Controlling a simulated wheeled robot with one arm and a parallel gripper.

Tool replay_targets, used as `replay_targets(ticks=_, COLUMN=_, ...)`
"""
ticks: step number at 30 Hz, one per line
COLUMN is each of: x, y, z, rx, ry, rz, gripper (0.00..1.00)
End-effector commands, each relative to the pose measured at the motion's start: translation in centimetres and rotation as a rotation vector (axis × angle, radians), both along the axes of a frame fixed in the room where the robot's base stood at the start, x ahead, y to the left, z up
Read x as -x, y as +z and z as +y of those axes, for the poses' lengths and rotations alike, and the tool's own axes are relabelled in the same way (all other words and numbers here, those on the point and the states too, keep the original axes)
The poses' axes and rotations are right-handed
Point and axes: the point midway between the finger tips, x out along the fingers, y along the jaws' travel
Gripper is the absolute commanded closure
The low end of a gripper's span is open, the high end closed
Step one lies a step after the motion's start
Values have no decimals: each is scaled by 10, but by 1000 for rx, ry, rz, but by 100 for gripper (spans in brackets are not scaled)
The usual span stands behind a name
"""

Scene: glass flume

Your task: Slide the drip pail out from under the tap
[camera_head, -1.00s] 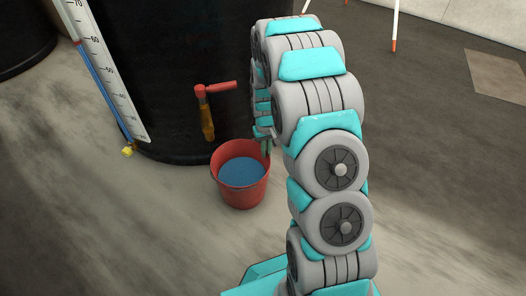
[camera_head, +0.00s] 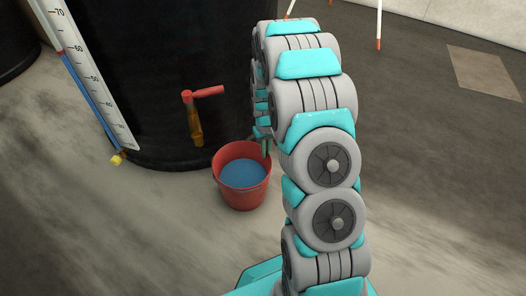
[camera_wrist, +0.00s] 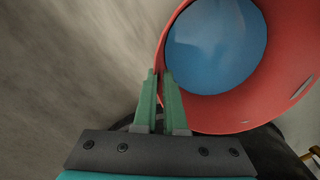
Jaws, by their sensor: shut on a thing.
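The red drip pail (camera_head: 241,197) stands upright on the floor with blue liquid inside. Its rim lies right of and nearer than the tap (camera_head: 194,122), which has a red lever and a brass-coloured spout on the black tank. In the head view the spout's end is just left of the pail's rim, apart from it. My gripper (camera_head: 266,148) is at the pail's right far rim, partly hidden by my arm. In the wrist view its green fingers (camera_wrist: 160,78) are shut on the pail's rim (camera_wrist: 232,112).
The black tank (camera_head: 165,60) stands behind the pail. A white scale with a blue column (camera_head: 88,72) leans against it, with a yellow fitting (camera_head: 117,159) at its foot. Open floor lies left and in front of the pail. Red-tipped white legs (camera_head: 378,30) stand at the back.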

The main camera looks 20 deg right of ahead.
Motion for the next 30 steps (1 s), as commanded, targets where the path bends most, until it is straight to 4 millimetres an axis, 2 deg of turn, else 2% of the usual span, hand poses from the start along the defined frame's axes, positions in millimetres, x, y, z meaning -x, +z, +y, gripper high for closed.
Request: replay_targets(ticks=30, x=1, y=0, z=-40, rx=3, ry=1, rz=-1, gripper=100)
